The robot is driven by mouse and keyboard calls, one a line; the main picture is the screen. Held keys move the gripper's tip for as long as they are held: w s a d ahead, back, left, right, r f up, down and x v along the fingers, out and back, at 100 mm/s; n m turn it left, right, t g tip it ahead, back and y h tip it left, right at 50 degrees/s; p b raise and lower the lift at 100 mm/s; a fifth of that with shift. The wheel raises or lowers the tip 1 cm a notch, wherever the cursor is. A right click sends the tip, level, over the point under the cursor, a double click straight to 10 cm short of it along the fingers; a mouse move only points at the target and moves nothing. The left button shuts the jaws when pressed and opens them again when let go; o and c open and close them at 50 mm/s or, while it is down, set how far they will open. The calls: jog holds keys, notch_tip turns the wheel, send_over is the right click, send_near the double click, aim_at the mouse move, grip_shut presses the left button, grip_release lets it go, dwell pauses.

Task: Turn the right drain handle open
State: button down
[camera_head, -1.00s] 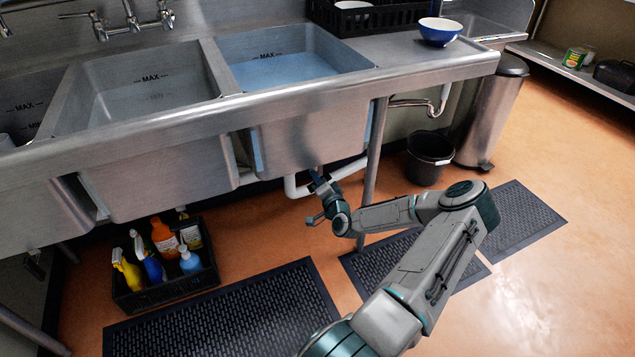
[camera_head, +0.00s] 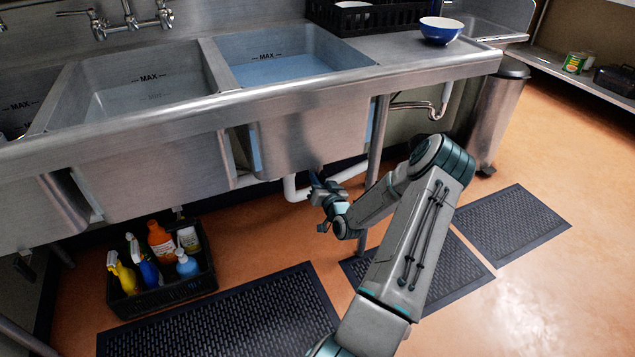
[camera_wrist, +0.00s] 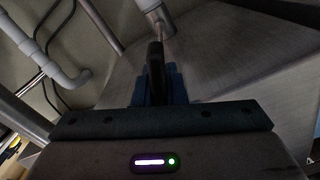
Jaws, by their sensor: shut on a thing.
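The right basin (camera_head: 300,140) of the steel sink hangs under the counter with bluish water in it. In the wrist view a dark drain handle (camera_wrist: 155,58) on a thin metal rod runs to the drain pipe fitting (camera_wrist: 153,8) under the basin. My gripper (camera_wrist: 156,82) is shut on the handle, with its bluish fingers on both sides of it. In the head view my gripper (camera_head: 316,184) is just below the right basin. The handle is too small there to make out clearly.
A steel leg (camera_head: 377,140) stands close to the right of my gripper, and white drain pipes (camera_head: 292,188) run behind it. A black crate of bottles (camera_head: 170,295) stands on the floor at left. Dark mats (camera_head: 225,315) lie in front. A blue bowl (camera_head: 440,30) stands on the counter.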

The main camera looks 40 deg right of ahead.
jog(key=shift+f, duration=0.1)
dwell(0.4)
jog(key=c, duration=1.5)
grip_release()
jog(key=shift+s, duration=0.1)
jog(key=p+v, duration=0.2)
jog(key=v, duration=1.1)
jog(key=shift+s, duration=0.35)
